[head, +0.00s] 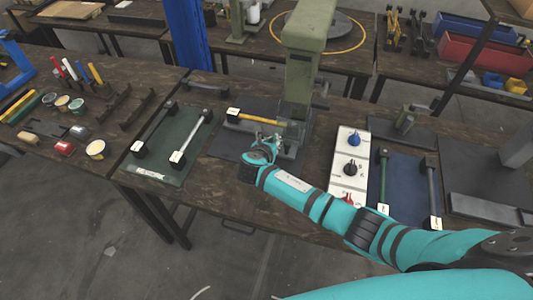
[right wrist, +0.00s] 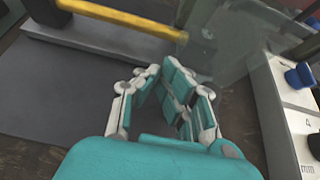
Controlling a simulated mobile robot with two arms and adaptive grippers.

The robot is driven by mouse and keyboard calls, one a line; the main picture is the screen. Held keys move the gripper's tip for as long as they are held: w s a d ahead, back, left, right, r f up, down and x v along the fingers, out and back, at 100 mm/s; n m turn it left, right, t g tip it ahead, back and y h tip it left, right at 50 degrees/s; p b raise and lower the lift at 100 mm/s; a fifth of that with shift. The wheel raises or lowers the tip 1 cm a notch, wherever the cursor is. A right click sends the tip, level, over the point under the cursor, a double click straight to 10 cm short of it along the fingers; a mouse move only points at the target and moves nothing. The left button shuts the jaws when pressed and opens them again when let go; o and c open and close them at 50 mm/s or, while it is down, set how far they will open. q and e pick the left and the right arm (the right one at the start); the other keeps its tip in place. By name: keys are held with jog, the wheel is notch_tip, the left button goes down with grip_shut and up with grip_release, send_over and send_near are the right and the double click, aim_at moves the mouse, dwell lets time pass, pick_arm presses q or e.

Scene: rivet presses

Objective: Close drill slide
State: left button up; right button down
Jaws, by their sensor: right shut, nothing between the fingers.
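A green drill press (head: 303,55) stands on the middle table. A yellow bar (head: 258,118) with a white-tagged dark block at its left end lies in front of the press column. In the right wrist view the yellow bar (right wrist: 125,17) crosses the top left, beyond my fingers. I cannot tell for certain which part is the slide. My right gripper (head: 272,142) is shut and empty, just in front of the press base. The right wrist view shows its fingers (right wrist: 166,82) together, apart from the bar. A see-through panel (right wrist: 228,45) stands beyond them. My left gripper is out of view.
A white control box (head: 349,165) with blue, black and red knobs stands right of my gripper. A green mat (head: 165,165) with two dark-and-light bars lies to the left. A blue mat (head: 405,172) with more bars lies at the right. A blue post (head: 186,35) rises behind.

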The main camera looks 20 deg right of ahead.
jog(key=shift+w+d, duration=0.45)
jog(key=shift+w, duration=0.2)
jog(key=shift+w+d, duration=0.4)
jog(key=shift+w, duration=0.2)
jog(key=shift+w+d+r, duration=0.15)
